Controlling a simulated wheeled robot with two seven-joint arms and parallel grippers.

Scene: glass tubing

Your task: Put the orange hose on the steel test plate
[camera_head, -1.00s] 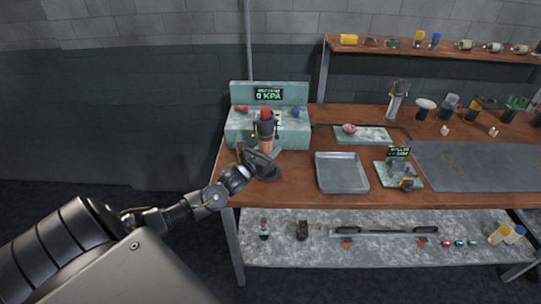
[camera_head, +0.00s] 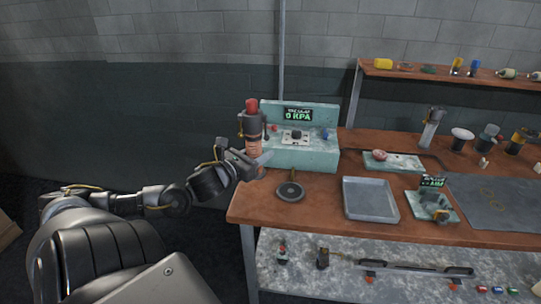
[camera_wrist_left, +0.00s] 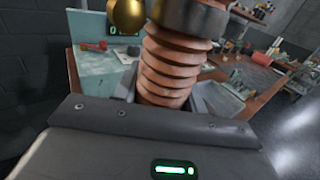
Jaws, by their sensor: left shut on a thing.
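The orange hose (camera_head: 254,149) is a ribbed, upright piece with a dark collar and a red top. In the left wrist view its copper-orange ribs (camera_wrist_left: 168,68) fill the middle, with a brass knob beside the collar. My left gripper (camera_head: 242,164) is shut on its lower part and holds it in the air at the bench's left edge, in front of the pale green gauge unit (camera_head: 318,152). A dark round plate (camera_head: 290,191) with a small upright pin lies bare on the bench, right of and below the hose. I cannot tell for sure whether it is the steel test plate.
A grey metal tray (camera_head: 370,215) stands right of the round plate. Further right are a small green display stand (camera_head: 430,211) and a dark flat mat (camera_head: 500,196). Bottles and tools line the back. The gauge display reads 0 KPA.

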